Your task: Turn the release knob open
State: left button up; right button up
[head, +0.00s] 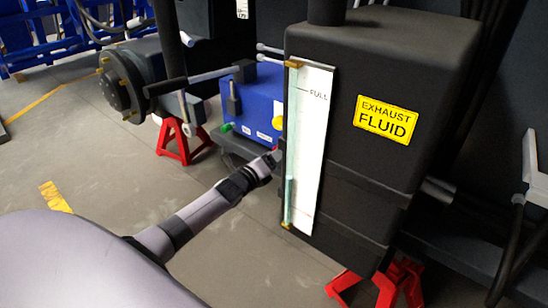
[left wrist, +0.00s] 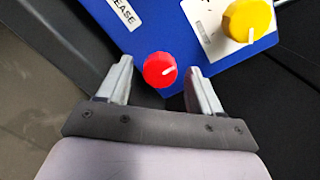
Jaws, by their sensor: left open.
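A red round knob (left wrist: 160,69) with a white pointer line sits at the lower edge of the blue box (left wrist: 205,60) in the left wrist view. A label (left wrist: 124,13) ending in "EASE" is on the box above and left of it. My left gripper (left wrist: 160,76) is open, with one finger on each side of the red knob and a visible gap to each. In the head view my left gripper (head: 272,161) reaches to the front of the blue box (head: 262,103), its tips partly hidden by the black tank. My right gripper is not in view.
A yellow knob (left wrist: 248,19) is on a white plate to the upper right of the red knob. The black exhaust fluid tank (head: 400,60) with its sight gauge (head: 308,150) stands close to the right of my left arm. Red jack stands (head: 181,142) are on the floor.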

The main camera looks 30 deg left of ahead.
pick_arm(q)
jog(key=c, duration=1.1)
jog(key=shift+o, duration=0.2)
